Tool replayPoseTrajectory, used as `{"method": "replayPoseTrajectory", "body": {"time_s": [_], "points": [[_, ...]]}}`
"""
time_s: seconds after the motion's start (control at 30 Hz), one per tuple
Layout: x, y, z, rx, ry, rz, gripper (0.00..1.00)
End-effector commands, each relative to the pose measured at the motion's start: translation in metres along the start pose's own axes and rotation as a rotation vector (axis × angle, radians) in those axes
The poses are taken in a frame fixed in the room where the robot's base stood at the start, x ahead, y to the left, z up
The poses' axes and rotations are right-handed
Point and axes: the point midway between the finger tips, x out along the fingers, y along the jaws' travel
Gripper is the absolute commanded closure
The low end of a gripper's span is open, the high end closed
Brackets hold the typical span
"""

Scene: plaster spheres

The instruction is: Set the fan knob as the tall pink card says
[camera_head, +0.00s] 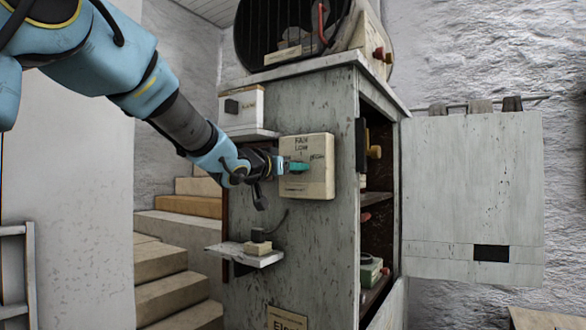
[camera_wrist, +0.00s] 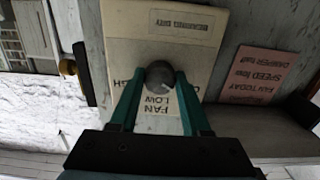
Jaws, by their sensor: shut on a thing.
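The cream fan box (camera_head: 318,186) is on the front of the grey cabinet, printed "FAN", "LOW" and, at right, what looks like "HIGH". Its grey round knob (camera_wrist: 160,73) shows in the wrist view. My gripper (camera_head: 301,166) is shut on the knob, its teal fingers on either side of it (camera_wrist: 160,82). The fingers hide the knob in the head view, and I cannot tell where it points. A pink card (camera_wrist: 254,74) shows upside down beside the box in the wrist view. It appears to read "FAN TODAY", "SPEED low", "DAMPER half". I cannot make it out in the head view.
The cabinet's door (camera_head: 472,190) stands open at right. A small shelf (camera_head: 243,257) with a block juts out below the fan box. A white box (camera_head: 243,106) on a ledge is at upper left. Stone steps (camera_head: 160,270) rise at left.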

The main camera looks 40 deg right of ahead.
Motion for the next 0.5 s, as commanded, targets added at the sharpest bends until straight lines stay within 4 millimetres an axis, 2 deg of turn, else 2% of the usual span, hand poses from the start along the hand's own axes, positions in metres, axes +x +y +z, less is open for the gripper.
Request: {"method": "replayPoseTrajectory", "body": {"time_s": [0.03,0.23,0.5], "points": [[-0.0001,-0.0001,-0.0001,0.000,0.000,0.000,0.79],[-0.0001,-0.0002,-0.0001,0.000,0.000,0.000,1.00],[-0.0002,-0.0003,0.0005,0.013,0.000,-0.001,1.00]]}}
